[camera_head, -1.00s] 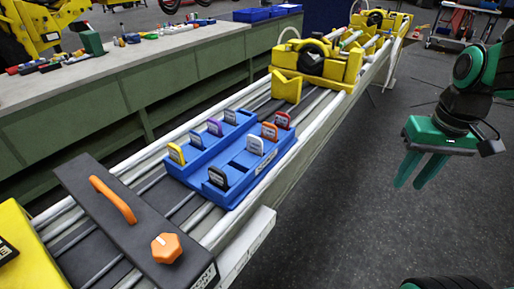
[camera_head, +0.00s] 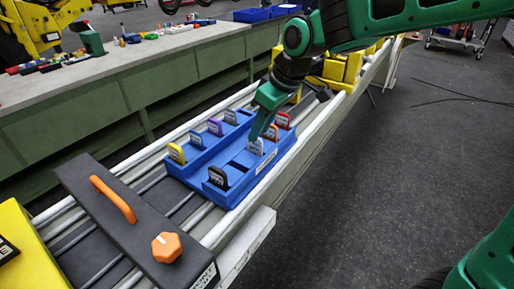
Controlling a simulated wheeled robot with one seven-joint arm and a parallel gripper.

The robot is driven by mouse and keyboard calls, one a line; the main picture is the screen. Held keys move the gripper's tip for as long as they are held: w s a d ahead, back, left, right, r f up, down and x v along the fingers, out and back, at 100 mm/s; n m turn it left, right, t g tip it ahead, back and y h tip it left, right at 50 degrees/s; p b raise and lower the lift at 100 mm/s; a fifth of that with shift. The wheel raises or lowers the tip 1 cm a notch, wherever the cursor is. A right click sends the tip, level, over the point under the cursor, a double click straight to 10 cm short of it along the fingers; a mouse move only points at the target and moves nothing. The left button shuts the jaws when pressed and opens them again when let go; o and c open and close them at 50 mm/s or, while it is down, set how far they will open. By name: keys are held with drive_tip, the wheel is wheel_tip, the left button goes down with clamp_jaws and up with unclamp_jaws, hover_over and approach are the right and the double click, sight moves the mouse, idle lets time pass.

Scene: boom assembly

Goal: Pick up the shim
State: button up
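Several upright shims with coloured rims stand in slots of a blue tray (camera_head: 205,187). One row holds a yellow shim (camera_head: 176,154), a blue-grey one (camera_head: 196,140), a purple one (camera_head: 215,128) and a dark grey one (camera_head: 230,117). The other row holds a black shim (camera_head: 218,178), a light grey one (camera_head: 255,147), an orange one (camera_head: 270,133) and a red one (camera_head: 282,120). My gripper (camera_head: 256,136) points down at the top of the light grey shim. Its fingers overlap in this view, so their gap and any contact are unclear.
The tray rests on rails. A dark block with an orange handle (camera_head: 113,200) and orange knob (camera_head: 166,246) lies in front. Yellow fixtures (camera_head: 345,68) stand behind my arm. A workbench (camera_head: 50,88) with small items runs along the left.

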sight(255, 152)
drive_tip(key=shift+x, duration=2.7)
clamp_jaws()
